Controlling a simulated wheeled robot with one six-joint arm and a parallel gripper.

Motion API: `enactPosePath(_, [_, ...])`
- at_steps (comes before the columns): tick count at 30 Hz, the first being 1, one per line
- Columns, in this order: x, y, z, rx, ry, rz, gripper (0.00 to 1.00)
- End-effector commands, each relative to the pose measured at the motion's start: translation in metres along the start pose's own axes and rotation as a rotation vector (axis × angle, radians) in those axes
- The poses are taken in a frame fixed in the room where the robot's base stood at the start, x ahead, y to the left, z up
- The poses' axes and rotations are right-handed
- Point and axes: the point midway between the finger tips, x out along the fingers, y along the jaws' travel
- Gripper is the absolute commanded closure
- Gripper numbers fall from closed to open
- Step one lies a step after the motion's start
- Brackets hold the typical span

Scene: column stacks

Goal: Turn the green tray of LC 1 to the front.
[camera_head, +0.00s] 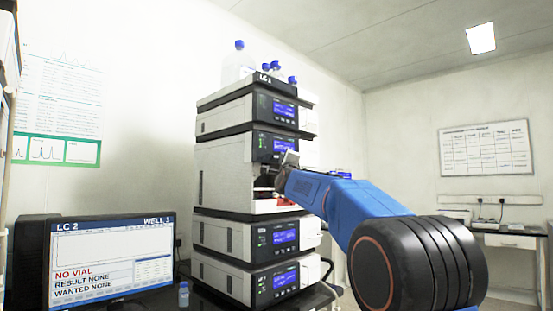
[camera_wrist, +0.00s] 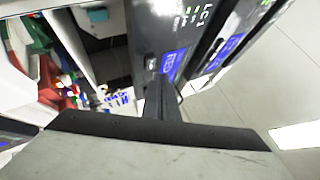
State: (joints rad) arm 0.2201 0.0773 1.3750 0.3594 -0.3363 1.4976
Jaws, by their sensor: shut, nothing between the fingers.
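The LC 1 column stack (camera_head: 225,178) stands in the middle of the head view, with its sampler compartment open at mid height. My gripper (camera_head: 266,181) is at the front of that opening, and its fingertips are hard to make out there. In the wrist view my gripper (camera_wrist: 162,88) is shut and empty, close to the LC 1 front panel (camera_wrist: 160,30). Left of it, inside the compartment, a green part (camera_wrist: 38,38) shows beside red and white parts. I cannot tell the green tray's outline or which way it faces. A red part (camera_head: 268,204) shows low in the opening in the head view.
Several blue-capped bottles (camera_head: 239,62) stand on top of the stack. A monitor (camera_head: 112,262) reading LC 2, NO VIAL stands at the lower left, with a small bottle (camera_head: 184,295) beside it. A desk (camera_head: 510,240) stands at the far right.

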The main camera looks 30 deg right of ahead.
Motion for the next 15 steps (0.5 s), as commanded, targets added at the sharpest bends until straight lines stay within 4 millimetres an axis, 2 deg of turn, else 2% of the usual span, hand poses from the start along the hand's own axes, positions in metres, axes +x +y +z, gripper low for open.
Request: enactPosePath(15, [0.0062,0.0043,0.0049,0.0,0.0,0.0,1.0])
